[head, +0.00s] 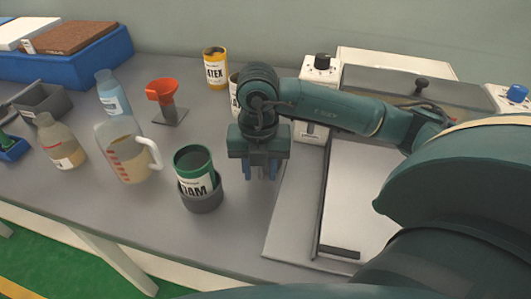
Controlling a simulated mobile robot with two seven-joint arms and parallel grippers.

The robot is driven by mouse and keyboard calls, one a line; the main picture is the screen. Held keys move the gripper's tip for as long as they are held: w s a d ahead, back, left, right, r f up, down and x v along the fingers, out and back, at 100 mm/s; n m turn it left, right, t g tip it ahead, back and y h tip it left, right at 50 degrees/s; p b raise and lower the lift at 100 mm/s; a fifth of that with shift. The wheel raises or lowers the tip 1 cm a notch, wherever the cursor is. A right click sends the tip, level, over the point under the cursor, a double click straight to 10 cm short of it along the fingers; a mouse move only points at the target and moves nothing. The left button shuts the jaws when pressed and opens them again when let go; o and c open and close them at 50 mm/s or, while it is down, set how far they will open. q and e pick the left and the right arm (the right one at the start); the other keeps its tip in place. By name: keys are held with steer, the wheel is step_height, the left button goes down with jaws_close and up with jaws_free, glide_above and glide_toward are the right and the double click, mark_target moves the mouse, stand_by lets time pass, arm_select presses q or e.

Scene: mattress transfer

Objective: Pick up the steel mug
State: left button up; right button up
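My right gripper (264,174) hangs fingers-down over the grey table, just right of the green FOAM can. Its bluish fingers look spread apart, and I see nothing held between them. I cannot clearly pick out a steel mug; part of the table behind my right arm and gripper is hidden. The green-and-white FOAM can (195,166) stands in a dark grey round holder (203,200); I cannot tell whether that holder is metal. My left gripper is not in view.
A yellow can (215,70) is behind. A white-topped machine (358,200) lies right. Bare table (140,220) shows at the front.

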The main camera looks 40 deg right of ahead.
steer(key=shift+c, duration=0.5)
jaws_close()
steer(key=shift+r, duration=0.1)
